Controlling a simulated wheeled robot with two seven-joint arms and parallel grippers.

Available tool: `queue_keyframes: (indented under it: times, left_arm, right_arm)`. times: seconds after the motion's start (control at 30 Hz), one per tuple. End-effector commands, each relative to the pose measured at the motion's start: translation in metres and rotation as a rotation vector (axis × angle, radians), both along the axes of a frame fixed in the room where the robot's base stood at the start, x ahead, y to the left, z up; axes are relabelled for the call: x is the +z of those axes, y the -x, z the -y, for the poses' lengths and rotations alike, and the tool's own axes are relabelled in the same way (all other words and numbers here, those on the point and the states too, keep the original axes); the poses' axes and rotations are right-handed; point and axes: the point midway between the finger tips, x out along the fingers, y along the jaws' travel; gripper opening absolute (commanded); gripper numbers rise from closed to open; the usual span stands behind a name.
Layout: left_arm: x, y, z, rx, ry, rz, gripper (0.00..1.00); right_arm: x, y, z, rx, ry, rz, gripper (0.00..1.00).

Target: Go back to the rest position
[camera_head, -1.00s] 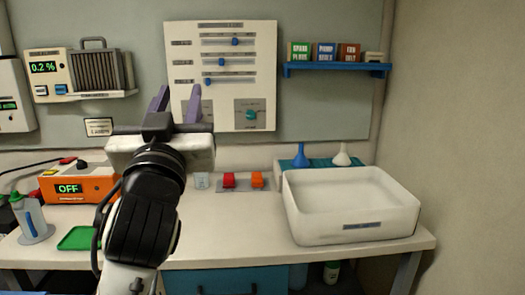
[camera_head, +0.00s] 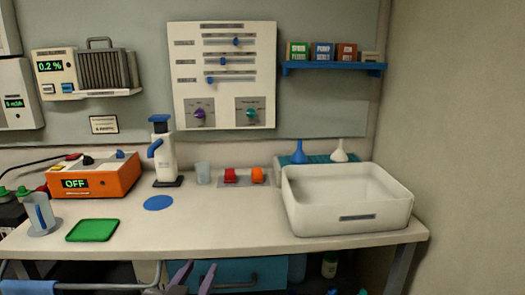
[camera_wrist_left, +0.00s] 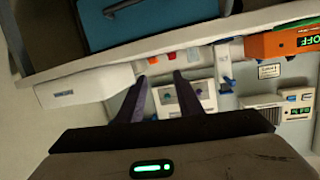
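My left gripper (camera_head: 193,277) shows at the bottom edge of the head view, in front of the bench and its blue drawer (camera_head: 232,272). Only its two purple fingertips show there. In the left wrist view the fingers (camera_wrist_left: 160,100) stand apart with nothing between them, so it is open and empty. The wrist view is turned over, with the bench front at the top and the wall panel beyond the fingers. My right gripper is in neither view.
The bench (camera_head: 250,224) holds a white basin (camera_head: 345,226), an orange power unit reading OFF (camera_head: 110,180), a green mat (camera_head: 93,230), a clear jug (camera_head: 39,214), a white dispenser (camera_head: 163,158) and a blue disc (camera_head: 158,203). A control panel (camera_head: 222,75) hangs behind. Bare benchtop lies at the front middle.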

Motion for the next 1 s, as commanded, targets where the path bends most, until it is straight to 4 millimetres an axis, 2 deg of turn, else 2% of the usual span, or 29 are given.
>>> queue_keyframes:
  times: [0.03, 0.1, 0.17, 0.2, 0.3, 0.4, 0.5, 0.63, 0.73, 1.0]
  left_arm:
    - [-0.042, 0.019, -0.003, -0.013, -0.001, -0.073, 0.33]
    - [-0.089, 0.045, -0.005, -0.032, 0.001, -0.153, 0.33]
    - [-0.127, 0.072, -0.007, -0.046, 0.007, -0.223, 0.33]
    - [-0.151, 0.091, -0.009, -0.054, 0.012, -0.267, 0.33]
    - [-0.205, 0.143, -0.015, -0.069, 0.023, -0.376, 0.33]
    - [-0.245, 0.193, -0.021, -0.079, 0.035, -0.467, 0.33]
    - [-0.272, 0.233, -0.026, -0.084, 0.045, -0.535, 0.33]
    - [-0.289, 0.265, -0.03, -0.084, 0.053, -0.584, 0.33]
    - [-0.293, 0.273, -0.031, -0.085, 0.056, -0.596, 0.33]
    - [-0.293, 0.273, -0.031, -0.084, 0.055, -0.597, 0.33]
  right_arm:
    - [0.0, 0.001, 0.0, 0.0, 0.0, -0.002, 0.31]
    - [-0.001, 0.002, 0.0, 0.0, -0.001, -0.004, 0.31]
    - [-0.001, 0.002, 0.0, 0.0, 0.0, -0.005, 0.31]
    - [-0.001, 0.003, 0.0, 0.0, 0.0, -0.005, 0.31]
    - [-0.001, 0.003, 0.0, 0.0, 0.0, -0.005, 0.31]
    - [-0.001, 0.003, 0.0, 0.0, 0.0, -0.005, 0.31]
    - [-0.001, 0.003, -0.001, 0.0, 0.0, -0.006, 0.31]
    - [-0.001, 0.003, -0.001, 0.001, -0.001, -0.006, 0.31]
    - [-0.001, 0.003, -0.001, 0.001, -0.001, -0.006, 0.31]
    - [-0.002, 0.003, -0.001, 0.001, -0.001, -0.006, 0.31]
